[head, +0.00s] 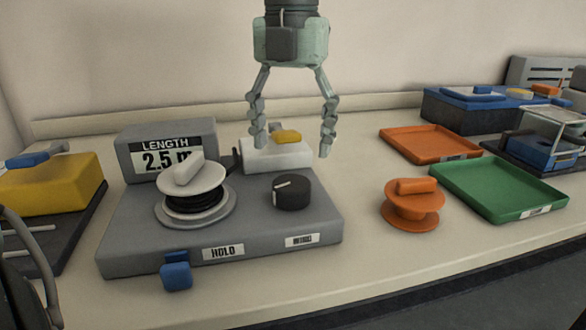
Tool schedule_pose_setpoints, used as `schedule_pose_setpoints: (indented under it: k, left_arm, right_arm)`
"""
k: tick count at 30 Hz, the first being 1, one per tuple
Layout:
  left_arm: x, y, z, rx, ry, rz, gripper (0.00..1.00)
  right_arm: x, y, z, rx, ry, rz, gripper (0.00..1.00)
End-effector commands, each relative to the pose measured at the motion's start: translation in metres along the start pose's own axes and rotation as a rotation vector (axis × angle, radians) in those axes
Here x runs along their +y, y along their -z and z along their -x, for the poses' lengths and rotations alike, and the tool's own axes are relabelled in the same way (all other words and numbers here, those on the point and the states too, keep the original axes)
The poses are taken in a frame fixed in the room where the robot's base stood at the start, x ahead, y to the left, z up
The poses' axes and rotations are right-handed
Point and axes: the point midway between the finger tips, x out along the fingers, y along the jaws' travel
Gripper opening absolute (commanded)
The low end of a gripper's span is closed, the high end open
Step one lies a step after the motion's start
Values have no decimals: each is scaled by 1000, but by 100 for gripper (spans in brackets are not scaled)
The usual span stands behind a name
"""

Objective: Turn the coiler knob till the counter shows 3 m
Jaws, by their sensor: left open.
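The coiler (130,230) is a grey base unit on the bench. A counter (168,152) at its back left is labelled LENGTH and reads 2.5 m, the unit partly covered by the spool handle. A white spool (190,178) with black line wound under it stands on the left of the base. A black knob (292,192) with a white pointer mark sits on the right of the base; its pointer faces left. My left gripper (294,140) is open and empty, pointing down above and behind the knob, apart from it. My right gripper is not visible.
A blue lever (176,276) sits at the base's front by a HOLD label. A white block with a yellow top (287,137) stands behind the knob. To the right are an orange spool (412,205), an orange tray (430,144) and a green tray (500,187). A yellow block (55,185) stands left.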

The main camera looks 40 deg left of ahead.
Motion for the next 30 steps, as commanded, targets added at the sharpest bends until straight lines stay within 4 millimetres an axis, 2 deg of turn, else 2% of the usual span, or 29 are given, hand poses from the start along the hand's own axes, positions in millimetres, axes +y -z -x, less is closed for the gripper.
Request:
schedule_pose_setpoints:
  k: [6, 12, 23, 30]
  left_arm:
    - [0, 1, -37, 4, 1, 0, 71]
    - [0, 0, -61, 2, 1, 1, 71]
    - [0, 0, -67, -1, 2, 3, 71]
    - [0, 0, -67, -1, 2, 2, 42]
  right_arm:
    - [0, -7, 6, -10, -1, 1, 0]
    - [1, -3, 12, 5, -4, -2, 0]
    - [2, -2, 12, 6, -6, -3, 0]
    - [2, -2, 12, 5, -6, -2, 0]
